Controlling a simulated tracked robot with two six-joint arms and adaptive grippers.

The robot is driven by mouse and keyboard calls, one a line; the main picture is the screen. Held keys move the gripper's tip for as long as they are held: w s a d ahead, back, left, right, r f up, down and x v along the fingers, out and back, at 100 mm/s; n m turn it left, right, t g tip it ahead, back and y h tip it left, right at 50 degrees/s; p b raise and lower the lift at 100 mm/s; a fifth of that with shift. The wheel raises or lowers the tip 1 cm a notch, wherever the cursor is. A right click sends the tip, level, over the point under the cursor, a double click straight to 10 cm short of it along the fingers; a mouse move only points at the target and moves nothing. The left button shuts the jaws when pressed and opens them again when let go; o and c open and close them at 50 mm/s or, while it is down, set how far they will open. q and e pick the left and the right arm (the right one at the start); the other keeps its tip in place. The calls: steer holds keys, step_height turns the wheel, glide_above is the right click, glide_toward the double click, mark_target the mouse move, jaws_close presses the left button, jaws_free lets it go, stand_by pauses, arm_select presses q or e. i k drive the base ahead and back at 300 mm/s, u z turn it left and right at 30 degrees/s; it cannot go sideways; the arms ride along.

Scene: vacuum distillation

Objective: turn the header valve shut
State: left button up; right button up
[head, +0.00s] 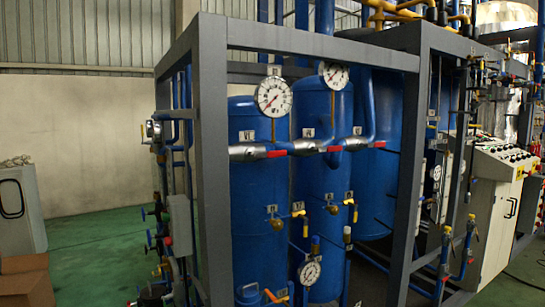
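A horizontal header pipe (305,147) crosses the front of the blue tanks inside a grey frame. Silver valve bodies on it carry red lever handles: a left one (277,153), a middle one (334,149) and a right one (377,144). The levers look roughly in line with the pipe. I cannot tell which of them is the header valve. Round white gauges stand above the pipe, one at left (273,96) and one at right (334,75). Neither of my grippers is in view.
Grey frame posts stand at left (212,180) and right (408,180) of the tanks. Small yellow-handled valves (299,213) sit lower. A control cabinet (490,215) is at right, a grey box (22,207) at left. Green floor (95,255) is open at left.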

mark_target(276, 153)
steer(key=u, duration=0.3)
steer(key=i, duration=1.1)
steer(key=u, duration=0.05)
